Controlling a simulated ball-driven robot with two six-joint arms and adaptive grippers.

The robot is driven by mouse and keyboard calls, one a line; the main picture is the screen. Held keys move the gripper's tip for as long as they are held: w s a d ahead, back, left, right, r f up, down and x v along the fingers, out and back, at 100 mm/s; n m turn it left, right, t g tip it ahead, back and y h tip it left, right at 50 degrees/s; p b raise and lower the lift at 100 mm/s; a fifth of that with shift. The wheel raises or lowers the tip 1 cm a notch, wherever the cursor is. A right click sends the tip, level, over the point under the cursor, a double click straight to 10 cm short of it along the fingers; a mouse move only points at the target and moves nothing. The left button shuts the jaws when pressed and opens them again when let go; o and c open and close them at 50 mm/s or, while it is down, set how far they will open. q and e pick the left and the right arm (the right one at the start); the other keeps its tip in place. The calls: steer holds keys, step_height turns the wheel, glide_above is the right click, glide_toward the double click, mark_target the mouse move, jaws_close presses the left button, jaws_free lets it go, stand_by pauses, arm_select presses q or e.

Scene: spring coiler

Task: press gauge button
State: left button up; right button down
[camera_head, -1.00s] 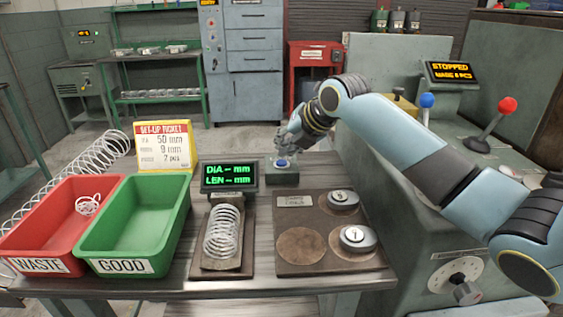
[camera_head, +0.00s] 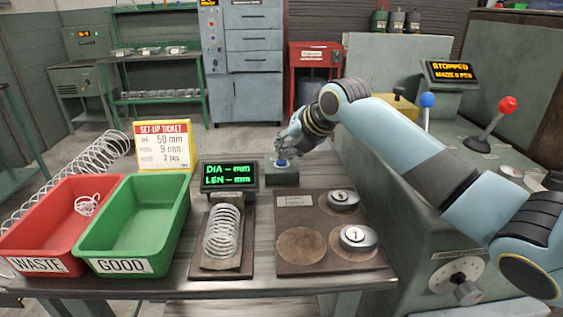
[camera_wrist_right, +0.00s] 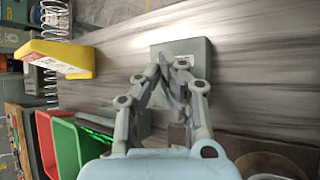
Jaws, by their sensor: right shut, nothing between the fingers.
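The gauge button (camera_head: 282,162) is a blue cap on a small grey box (camera_head: 283,177) at the back of the bench. My right gripper (camera_head: 283,151) is shut and empty, its fingertips just above or at the button; contact cannot be told. In the right wrist view the shut fingertips (camera_wrist_right: 171,62) lie over the grey box (camera_wrist_right: 199,48) and hide the button. The gauge display (camera_head: 229,176) reads "DIA – mm, LEN – mm" in green. My left gripper is out of view.
A red WASTE bin (camera_head: 28,240) with a small coil and an empty green GOOD bin (camera_head: 118,245) stand left. A set-up ticket (camera_head: 163,146) stands behind them. A board (camera_head: 300,265) with round weights lies right. The coiler (camera_head: 440,240) flanks the bench.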

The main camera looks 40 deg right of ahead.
mark_target(284, 161)
steer(key=shift+f, duration=0.4)
steer(key=shift+r, duration=0.15)
stand_by(0.4)
steer(key=shift+r+p, duration=0.6)
steer(key=shift+r, duration=0.1)
step_height(284, 161, up, 5)
steer(key=p, duration=0.4)
steer(key=shift+s+f, duration=0.1)
stand_by(0.8)
